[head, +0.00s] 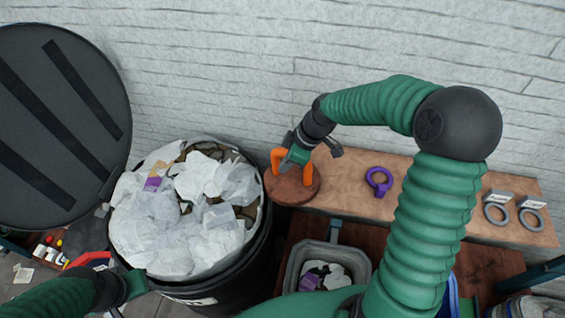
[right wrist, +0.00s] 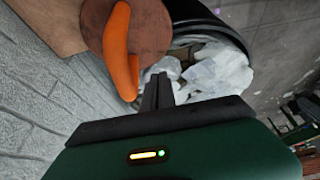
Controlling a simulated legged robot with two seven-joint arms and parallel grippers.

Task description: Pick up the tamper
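The tamper is a round reddish-brown disc with an orange arched handle (head: 308,172), standing at the left end of the wooden shelf. My right gripper (head: 296,158) is right at the handle in the head view and covers part of it. In the right wrist view the orange handle (right wrist: 122,58) is left of the dark fingers (right wrist: 160,90), which look together with nothing between them. Whether they touch the handle I cannot tell. My left gripper (head: 134,284) shows only in part at the lower left, and its fingers are unclear.
A black bin (head: 262,240) full of crumpled paper stands left of the shelf (head: 425,205). A purple ring-shaped item (head: 378,182) and two grey rings (head: 497,213) lie on the shelf. A grey container (head: 290,268) with litter is below. A round dark lid (head: 60,110) is at left.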

